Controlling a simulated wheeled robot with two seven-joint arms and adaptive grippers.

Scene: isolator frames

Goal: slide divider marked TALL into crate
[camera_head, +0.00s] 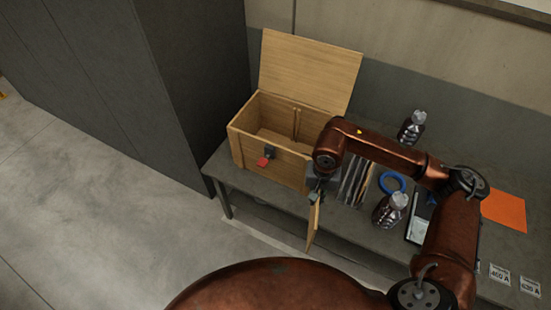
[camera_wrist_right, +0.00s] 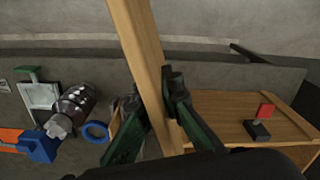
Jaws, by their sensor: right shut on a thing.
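A wooden crate (camera_head: 268,160) stands open on the table's left end, its lid (camera_head: 308,72) tilted up at the back. Slot rails show on its inner back wall. My right gripper (camera_head: 316,194) is shut on a thin wooden divider (camera_head: 313,222), held upright on edge in front of the table, to the right of the crate. In the right wrist view the divider (camera_wrist_right: 140,60) passes between the fingers (camera_wrist_right: 157,108), and the crate (camera_wrist_right: 240,112) is at the right, apart from it. No TALL marking is readable. My left gripper is not in view.
Dark and light strips (camera_head: 352,182) lie right of the crate. A blue tape ring (camera_head: 392,182), two dark bottles (camera_head: 411,127) (camera_head: 390,210), an orange sheet (camera_head: 504,210) and labelled cards (camera_head: 500,275) are on the table (camera_head: 480,165). A tall grey cabinet (camera_head: 190,80) stands left.

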